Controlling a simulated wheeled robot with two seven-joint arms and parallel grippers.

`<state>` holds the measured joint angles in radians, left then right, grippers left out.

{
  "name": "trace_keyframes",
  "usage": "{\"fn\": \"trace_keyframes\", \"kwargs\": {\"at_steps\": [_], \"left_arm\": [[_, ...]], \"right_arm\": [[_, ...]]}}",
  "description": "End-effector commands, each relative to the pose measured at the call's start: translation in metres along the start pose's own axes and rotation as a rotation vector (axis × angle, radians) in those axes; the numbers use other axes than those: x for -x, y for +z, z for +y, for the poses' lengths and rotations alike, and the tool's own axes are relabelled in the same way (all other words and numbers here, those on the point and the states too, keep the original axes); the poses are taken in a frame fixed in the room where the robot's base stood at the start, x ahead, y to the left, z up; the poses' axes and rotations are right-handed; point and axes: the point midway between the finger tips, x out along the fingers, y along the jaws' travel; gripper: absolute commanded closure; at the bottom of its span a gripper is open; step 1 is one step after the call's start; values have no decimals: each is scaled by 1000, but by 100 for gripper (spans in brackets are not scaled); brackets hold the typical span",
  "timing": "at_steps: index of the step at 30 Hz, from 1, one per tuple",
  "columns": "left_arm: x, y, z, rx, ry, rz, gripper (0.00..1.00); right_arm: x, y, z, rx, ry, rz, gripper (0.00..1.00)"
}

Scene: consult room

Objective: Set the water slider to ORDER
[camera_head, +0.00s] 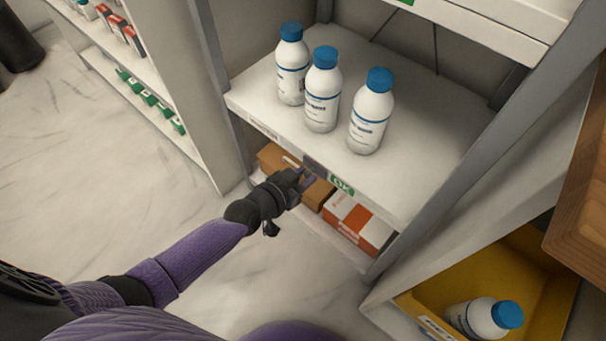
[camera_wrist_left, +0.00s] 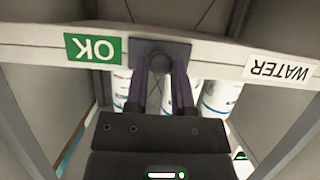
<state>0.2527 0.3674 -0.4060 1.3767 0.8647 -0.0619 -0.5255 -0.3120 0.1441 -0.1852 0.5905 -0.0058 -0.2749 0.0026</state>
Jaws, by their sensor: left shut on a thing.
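The water slider is a dark grey plate (camera_head: 314,166) on the front edge of the shelf with the bottles. In the left wrist view its plate (camera_wrist_left: 149,46) has a round knob (camera_wrist_left: 168,60). A green OK label (camera_head: 342,186) shows just right of the plate; it is upside down in the left wrist view (camera_wrist_left: 93,48). No ORDER word is visible. The WATER label (camera_wrist_left: 277,69) is on the same edge. My left gripper (camera_head: 307,181) is at the slider, its fingers on either side of the knob and shut on it. My right gripper is not in view.
Three white bottles with blue caps (camera_head: 322,88) stand on the shelf (camera_head: 436,130) above. Brown (camera_head: 276,160) and orange-white boxes (camera_head: 357,224) sit below. At lower right, a yellow bin (camera_head: 541,262) holds a bottle (camera_head: 484,318).

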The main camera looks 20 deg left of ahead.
Motion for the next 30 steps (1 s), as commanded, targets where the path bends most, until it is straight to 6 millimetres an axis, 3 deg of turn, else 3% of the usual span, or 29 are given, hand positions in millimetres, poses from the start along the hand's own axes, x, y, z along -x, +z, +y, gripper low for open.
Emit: {"fn": "trace_keyframes", "kwargs": {"at_steps": [26,30], "left_arm": [[0,1,0,0,1,-3,100],[1,-2,12,3,0,-2,100]], "right_arm": [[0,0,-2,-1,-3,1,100],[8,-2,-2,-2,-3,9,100]]}}
